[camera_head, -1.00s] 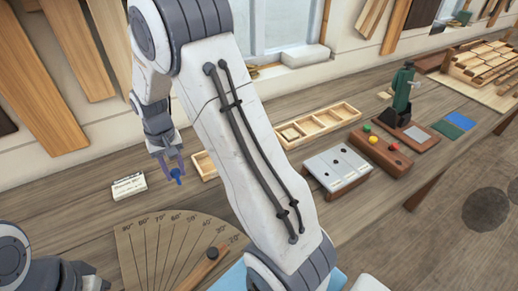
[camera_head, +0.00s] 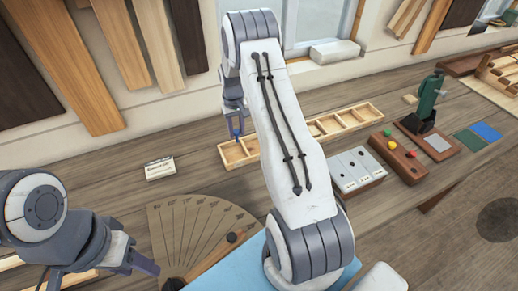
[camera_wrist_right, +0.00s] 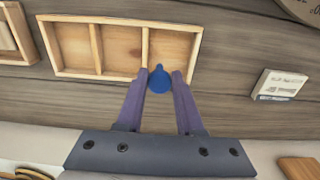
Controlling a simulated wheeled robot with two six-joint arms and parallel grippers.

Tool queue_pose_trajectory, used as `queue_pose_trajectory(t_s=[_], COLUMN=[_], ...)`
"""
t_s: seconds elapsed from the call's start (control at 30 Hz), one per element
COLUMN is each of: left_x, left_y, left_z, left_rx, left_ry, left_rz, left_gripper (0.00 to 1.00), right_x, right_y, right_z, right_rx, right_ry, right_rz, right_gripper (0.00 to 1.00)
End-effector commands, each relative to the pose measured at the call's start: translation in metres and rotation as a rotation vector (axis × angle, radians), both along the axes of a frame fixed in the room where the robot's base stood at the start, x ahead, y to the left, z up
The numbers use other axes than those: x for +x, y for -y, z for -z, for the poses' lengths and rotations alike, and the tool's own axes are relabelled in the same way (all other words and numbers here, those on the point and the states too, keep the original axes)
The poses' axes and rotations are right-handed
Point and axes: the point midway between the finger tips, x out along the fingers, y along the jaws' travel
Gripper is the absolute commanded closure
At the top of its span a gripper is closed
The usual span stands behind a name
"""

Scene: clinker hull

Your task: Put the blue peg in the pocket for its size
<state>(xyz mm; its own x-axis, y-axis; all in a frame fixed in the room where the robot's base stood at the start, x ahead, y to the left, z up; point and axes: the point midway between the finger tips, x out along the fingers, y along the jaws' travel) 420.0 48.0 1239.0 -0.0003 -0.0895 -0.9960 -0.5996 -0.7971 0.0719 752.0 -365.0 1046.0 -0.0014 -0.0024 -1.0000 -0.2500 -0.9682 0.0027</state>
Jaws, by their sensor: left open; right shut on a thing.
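My right gripper (camera_head: 236,128) is shut on the blue peg (camera_head: 238,133), above the left end of a shallow wooden tray (camera_head: 226,163) with compartments. In the right wrist view the blue peg (camera_wrist_right: 159,80) sits between the fingertips of my right gripper (camera_wrist_right: 160,76), overlapping the edge of the tray (camera_wrist_right: 95,76) by its right-hand compartment. Its height above the tray is unclear. A wooden block with a grey top (camera_head: 349,160), dark round spots and small unreadable labels stands to the right. My left gripper (camera_head: 145,262) is open and empty at lower left.
A white lettered card (camera_head: 160,168) stands left of the tray. A second divided tray (camera_head: 352,119) lies further right, partly behind my right arm. A fan-shaped angle board (camera_head: 185,230), a block with coloured knobs (camera_head: 397,157) and a green tool (camera_head: 427,98) share the bench.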

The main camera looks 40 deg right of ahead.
Motion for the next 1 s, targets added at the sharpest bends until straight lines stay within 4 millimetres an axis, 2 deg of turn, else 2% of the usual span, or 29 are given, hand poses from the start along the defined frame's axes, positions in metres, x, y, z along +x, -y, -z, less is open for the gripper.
queue_pose_trajectory(t_s=[0.03, 0.17, 0.47, 0.5, 0.57, 0.6, 0.87, 1.0], left_x=[0.0, 0.0, 0.0, 0.0, 0.0, 0.0, 0.0, 0.0], left_y=[0.0, 0.0, 0.0, 0.0, 0.0, 0.0, 0.0, 0.0], left_z=[0.009, 0.015, 0.015, 0.015, 0.015, 0.015, 0.015, 0.019], left_rx=[0.0, 0.0, 0.0, 0.0, 0.0, 0.0, 0.0, 0.0], left_ry=[0.0, 0.0, 0.0, 0.0, 0.0, 0.0, 0.0, 0.0], left_rz=[-0.001, -0.002, -0.003, -0.003, -0.003, -0.003, -0.003, -0.003], left_gripper=[0.5, 0.5, 0.5, 0.5, 0.5, 0.5, 0.5, 0.5], right_x=[0.0, 0.0, 0.0, 0.0, 0.0, 0.0, 0.0, 0.001], right_y=[0.0, 0.0, 0.0, 0.0, 0.0, 0.0, 0.0, 0.001], right_z=[0.011, 0.022, 0.024, 0.024, 0.023, 0.023, 0.023, 0.017], right_rx=[0.0, 0.0, 0.0, 0.0, 0.0, 0.0, 0.0, -0.001], right_ry=[0.0, 0.001, 0.001, 0.001, 0.001, 0.001, 0.001, 0.003], right_rz=[0.0, 0.001, 0.001, 0.001, 0.001, 0.001, 0.001, 0.001], right_gripper=[1.0, 1.0, 1.0, 0.6, 0.37, 0.29, 0.29, 0.29])
